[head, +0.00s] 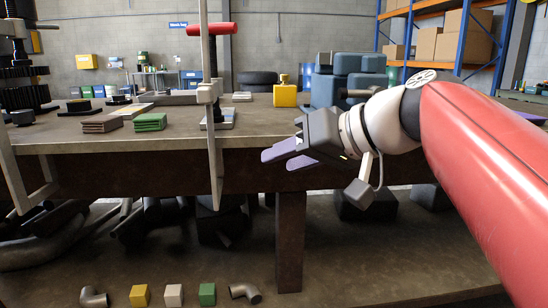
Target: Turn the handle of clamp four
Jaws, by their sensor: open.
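A clamp with a red T-shaped handle (211,29) stands upright on the table, left of the picture's middle. Its dark shaft runs down to a pale base plate (218,118), and a pale upright bar in front hides part of it. No number is readable, so I cannot tell whether this is clamp four. My gripper (278,159), with purple fingers, is open and empty. It is in front of the table's edge, to the right of and below the red handle, pointing left and apart from the clamp.
The table (110,135) carries green and brown stacked plates (150,122), a yellow block (285,96) and a blue-grey housing (345,82). Pipe elbows and small coloured blocks lie on the lower shelf.

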